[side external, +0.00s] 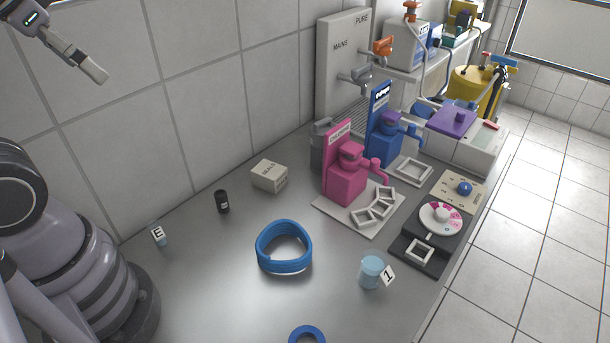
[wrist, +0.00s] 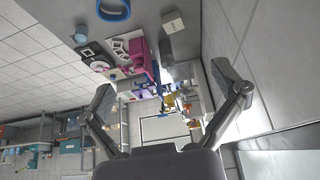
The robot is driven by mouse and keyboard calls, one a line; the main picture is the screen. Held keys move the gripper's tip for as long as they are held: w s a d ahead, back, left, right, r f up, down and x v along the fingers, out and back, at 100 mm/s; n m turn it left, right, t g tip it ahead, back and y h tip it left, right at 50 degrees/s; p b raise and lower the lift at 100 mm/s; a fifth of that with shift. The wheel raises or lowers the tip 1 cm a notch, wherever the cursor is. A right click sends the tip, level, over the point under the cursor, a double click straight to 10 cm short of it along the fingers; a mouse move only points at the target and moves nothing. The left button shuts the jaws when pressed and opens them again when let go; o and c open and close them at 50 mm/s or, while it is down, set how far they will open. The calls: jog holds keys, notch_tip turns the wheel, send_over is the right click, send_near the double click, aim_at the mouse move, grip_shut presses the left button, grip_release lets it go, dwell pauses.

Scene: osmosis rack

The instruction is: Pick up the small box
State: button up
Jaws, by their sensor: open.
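The small box (side external: 270,175) is cream-coloured with dark lettering on it. It sits on the grey bench near the tiled wall, left of the pink dispenser, in the side view. It also shows in the wrist view (wrist: 173,22), near the top edge. My gripper (side external: 85,66) is high at the upper left of the side view, well above the bench and apart from the box. In the wrist view its two fingers (wrist: 165,97) are spread wide with nothing between them.
A small black bottle (side external: 222,201) stands left of the box. A grey container (side external: 321,146) and the pink dispenser (side external: 346,178) stand to its right. A blue ring (side external: 284,262), a light-blue cup (side external: 371,272) and a small item tagged E (side external: 159,236) are in front. Bare bench lies between them.

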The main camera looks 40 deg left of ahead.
jog(key=w+d+f+n+h, duration=0.1)
jog(key=w+d+f, duration=0.1)
jog(key=w, duration=0.4)
jog(key=w+d+f, duration=0.2)
jog(key=w+f, duration=0.1)
jog(key=w, duration=0.3)
jog(key=n+t+y, duration=0.4)
jog(key=t+y, duration=0.2)
send_over(267, 172)
jog(key=s+d, duration=0.5)
jog(key=s, duration=0.6)
notch_tip(267, 172, down, 28)
jog(key=shift+m, duration=0.3)
jog(key=x, duration=1.3)
jog(key=shift+w+a+r, duration=0.1)
jog(key=shift+w+a, duration=0.2)
jog(key=shift+w, duration=0.1)
jog(key=c, duration=0.9)
